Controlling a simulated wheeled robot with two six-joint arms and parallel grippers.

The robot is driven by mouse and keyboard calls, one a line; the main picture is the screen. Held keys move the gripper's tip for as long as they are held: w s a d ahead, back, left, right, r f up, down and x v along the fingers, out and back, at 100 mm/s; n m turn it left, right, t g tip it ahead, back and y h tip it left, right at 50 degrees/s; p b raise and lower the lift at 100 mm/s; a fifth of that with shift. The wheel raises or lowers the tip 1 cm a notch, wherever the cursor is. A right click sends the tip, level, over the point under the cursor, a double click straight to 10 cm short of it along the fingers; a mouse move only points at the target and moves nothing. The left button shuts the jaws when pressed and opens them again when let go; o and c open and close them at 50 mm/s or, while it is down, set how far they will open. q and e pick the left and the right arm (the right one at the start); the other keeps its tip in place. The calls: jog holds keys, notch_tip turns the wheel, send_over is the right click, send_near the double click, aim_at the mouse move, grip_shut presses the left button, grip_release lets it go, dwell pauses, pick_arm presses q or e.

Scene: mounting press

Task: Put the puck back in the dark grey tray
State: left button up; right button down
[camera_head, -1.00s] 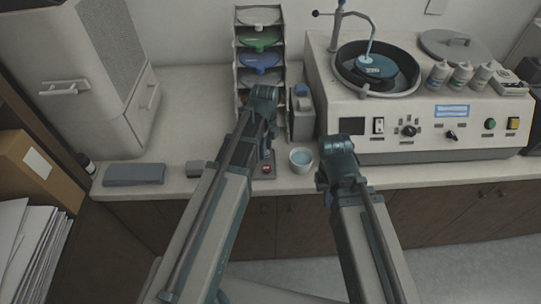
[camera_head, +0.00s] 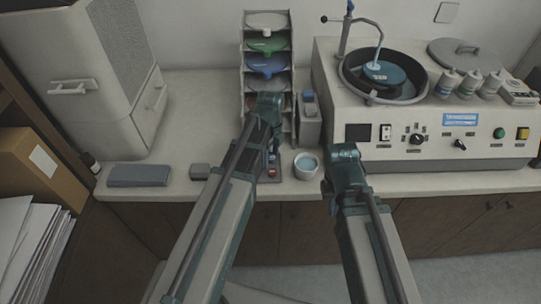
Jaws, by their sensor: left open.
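A flat dark grey tray (camera_head: 138,176) lies on the left part of the bench top. No puck can be made out for certain in the head view. My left gripper (camera_head: 273,150) hangs over a small dark grey device with a red button (camera_head: 272,172), in front of the shelf rack. Its jaws are open, but the fingers are small and partly merge with the device, so what lies between them is unclear. My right gripper (camera_head: 326,185) is at the bench's front edge, right of the white cup, mostly hidden behind its own wrist.
A small grey block (camera_head: 200,171) sits between tray and device. A white cup (camera_head: 306,165) stands right of the device, with a grey box (camera_head: 308,122) behind. The rack (camera_head: 266,48) and polishing machine (camera_head: 455,143) stand behind.

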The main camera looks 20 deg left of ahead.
aim_at(271, 159)
pick_arm(q)
notch_tip(271, 159, up, 12)
jog(key=p, duration=1.2)
jog(key=shift+r, duration=0.15)
jog(key=shift+d, duration=0.1)
jog(key=s+d+n+y, duration=0.1)
jog(key=s+d+n, duration=0.9)
jog(key=s+n, duration=0.4)
jog(key=n, duration=0.3)
jog(key=shift+s+d+n, duration=0.15)
jog(key=shift+n, duration=0.25)
jog(key=shift+f+b, duration=0.5)
